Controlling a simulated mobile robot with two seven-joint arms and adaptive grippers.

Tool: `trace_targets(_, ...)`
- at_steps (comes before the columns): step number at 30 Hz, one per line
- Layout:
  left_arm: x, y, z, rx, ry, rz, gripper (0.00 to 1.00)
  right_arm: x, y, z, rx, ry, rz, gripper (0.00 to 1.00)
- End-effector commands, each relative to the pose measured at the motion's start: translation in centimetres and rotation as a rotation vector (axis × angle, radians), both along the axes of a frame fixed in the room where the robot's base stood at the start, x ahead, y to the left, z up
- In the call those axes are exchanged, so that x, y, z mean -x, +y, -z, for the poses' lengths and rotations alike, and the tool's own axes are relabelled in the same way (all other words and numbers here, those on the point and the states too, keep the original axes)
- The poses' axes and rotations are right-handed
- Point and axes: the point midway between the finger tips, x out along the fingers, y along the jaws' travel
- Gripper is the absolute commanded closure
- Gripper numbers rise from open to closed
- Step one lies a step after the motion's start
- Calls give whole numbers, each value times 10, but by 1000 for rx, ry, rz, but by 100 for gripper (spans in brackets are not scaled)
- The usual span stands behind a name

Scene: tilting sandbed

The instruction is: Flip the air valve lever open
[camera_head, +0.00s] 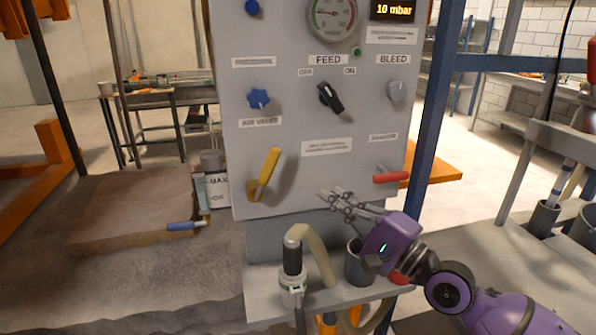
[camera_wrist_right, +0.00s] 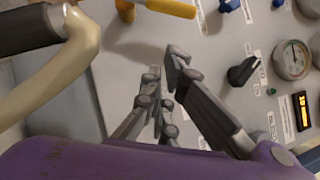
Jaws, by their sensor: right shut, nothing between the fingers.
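The air valve lever (camera_head: 264,174) is yellow and sits on the grey panel (camera_head: 222,130), below the AIR VALVE label (camera_head: 260,122). It slants, with its upper end leaning right. In the right wrist view the yellow lever (camera_wrist_right: 172,8) shows at the top edge, partly cut off. My right gripper (camera_head: 326,197) is shut and empty, at the panel's lower edge, to the right of the lever and a little below it. It is apart from the lever. In the wrist view its fingertips (camera_wrist_right: 165,60) are close together. My left gripper is not in view.
A red lever (camera_head: 390,178) is right of the yellow one. A black FEED switch (camera_head: 330,97), blue knob (camera_head: 258,98), grey BLEED knob (camera_head: 397,91) and gauge (camera_head: 333,14) are above. A hose with a black grip (camera_head: 292,258) and a dark cup (camera_head: 358,266) stand below.

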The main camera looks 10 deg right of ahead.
Motion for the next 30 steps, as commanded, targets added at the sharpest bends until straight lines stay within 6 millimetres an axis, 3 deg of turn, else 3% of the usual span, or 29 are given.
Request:
trace_targets(1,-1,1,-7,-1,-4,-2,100,-10,6,-11,-6,-9,1,100)
trace_targets(7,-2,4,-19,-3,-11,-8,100,-45,29,-19,-1,-6,-1,100)
trace_targets(16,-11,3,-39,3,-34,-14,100,-50,58,-30,1,-3,0,100)
trace_targets(30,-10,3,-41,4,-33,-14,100,-51,63,-28,6,0,0,100)
